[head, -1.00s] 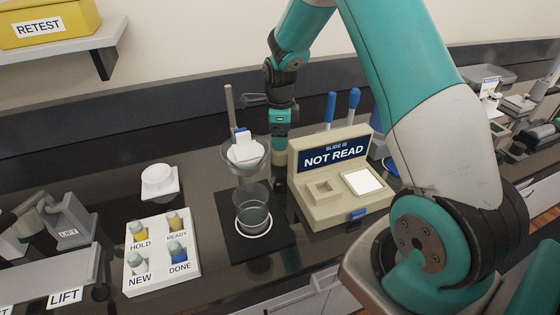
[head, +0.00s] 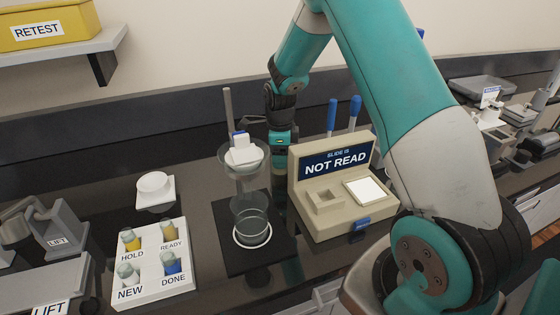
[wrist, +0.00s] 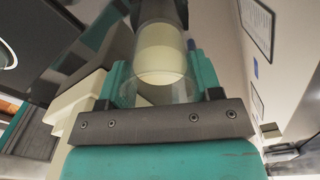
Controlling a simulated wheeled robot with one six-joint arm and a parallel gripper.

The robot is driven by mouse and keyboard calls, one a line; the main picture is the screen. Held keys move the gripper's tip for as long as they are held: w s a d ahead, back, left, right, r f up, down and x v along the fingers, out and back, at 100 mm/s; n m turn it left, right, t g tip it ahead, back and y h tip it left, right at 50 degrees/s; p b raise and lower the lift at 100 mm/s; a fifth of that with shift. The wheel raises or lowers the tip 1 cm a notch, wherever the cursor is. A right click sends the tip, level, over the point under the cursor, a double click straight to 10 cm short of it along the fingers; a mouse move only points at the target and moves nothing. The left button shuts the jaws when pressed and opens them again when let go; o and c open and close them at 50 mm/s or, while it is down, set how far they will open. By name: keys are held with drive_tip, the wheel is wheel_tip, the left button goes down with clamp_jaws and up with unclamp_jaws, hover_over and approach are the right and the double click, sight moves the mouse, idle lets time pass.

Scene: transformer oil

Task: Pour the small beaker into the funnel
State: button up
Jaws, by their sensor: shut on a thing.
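The glass funnel (head: 228,160) hangs on a stand, with a white piece in its mouth. A larger clear beaker (head: 250,222) stands below it on a white ring. My gripper (head: 283,152) is just right of the funnel, behind the slide reader's left end. In the wrist view, my gripper (wrist: 160,88) is shut on the small beaker (wrist: 162,55), a clear cylinder with pale cream contents between the teal fingers. In the head view the small beaker is hard to make out. I see no stream into the funnel.
The slide reader (head: 335,158), showing "NOT READ", stands close right of the funnel. The stand's rod (head: 228,115) rises behind the funnel. A labelled vial rack (head: 150,285) and a round white dish (head: 154,186) are at the left. Dark counter is bare between rack and mat.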

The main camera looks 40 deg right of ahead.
drive_tip(key=shift+r+p, duration=1.9)
drive_tip(key=shift+r, duration=0.6)
